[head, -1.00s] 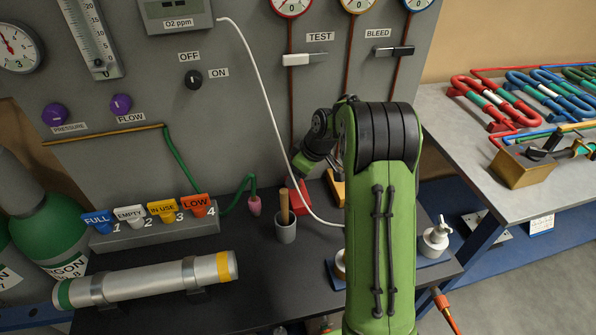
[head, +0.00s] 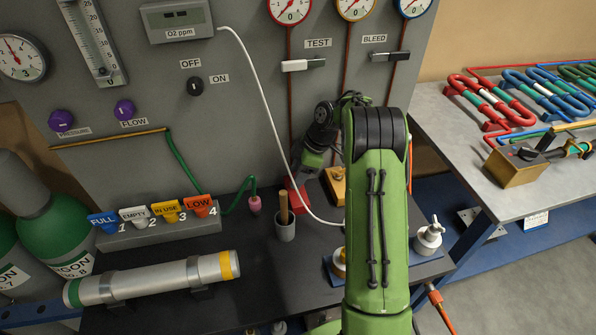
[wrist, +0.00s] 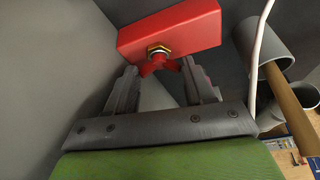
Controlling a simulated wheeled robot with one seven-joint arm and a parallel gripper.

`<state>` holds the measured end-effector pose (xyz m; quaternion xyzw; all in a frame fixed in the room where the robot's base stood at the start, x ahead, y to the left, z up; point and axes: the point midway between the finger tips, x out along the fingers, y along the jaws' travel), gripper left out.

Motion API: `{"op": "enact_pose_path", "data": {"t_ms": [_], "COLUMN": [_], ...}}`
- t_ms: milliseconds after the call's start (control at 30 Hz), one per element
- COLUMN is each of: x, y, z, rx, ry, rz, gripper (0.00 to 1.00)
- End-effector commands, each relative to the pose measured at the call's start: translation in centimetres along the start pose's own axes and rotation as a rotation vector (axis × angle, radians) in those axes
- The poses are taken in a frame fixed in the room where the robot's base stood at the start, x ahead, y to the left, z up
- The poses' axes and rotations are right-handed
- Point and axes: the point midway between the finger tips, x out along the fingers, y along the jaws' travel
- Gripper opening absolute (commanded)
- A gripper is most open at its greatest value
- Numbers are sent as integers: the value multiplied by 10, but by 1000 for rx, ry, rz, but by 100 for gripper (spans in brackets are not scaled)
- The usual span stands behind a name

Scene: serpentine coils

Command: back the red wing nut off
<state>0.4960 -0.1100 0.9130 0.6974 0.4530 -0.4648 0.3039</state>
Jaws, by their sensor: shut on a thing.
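The red wing nut (wrist: 160,67) sits on a brass fitting (wrist: 158,51) on the face of a red block (wrist: 172,28) at the top of the wrist view. My gripper (wrist: 159,72) has one finger at each side of the wing nut and is shut on it. In the head view the red block (head: 299,200) stands on the dark bench beside the grey panel. There my wrist reaches down behind it, and the wing nut and fingertips cannot be made out.
A grey cup (head: 285,230) with a wooden handle in it stands close in front of the red block. A white hose (head: 268,110) hangs down past my wrist to the bench. A yellow block (head: 336,184) is to the right. A silver cylinder (head: 150,279) lies at the front left.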

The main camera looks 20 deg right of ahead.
Motion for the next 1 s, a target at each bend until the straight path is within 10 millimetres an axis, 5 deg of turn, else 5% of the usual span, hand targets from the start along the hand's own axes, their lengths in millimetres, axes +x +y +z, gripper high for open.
{"op": "enact_pose_path", "data": {"t_ms": [367, 400, 567, 867, 1000], "x": [3, 3, 2, 1, 3], "y": [-2, -2, -2, 0, -2], "z": [3, 3, 2, 1, 1], "rx": [3, 3, 2, 13, 162], "ry": [-4, -4, -3, -1, 0], "rz": [-12, -13, -9, 4, 70], "gripper": [22, 56, 79, 79, 79]}}
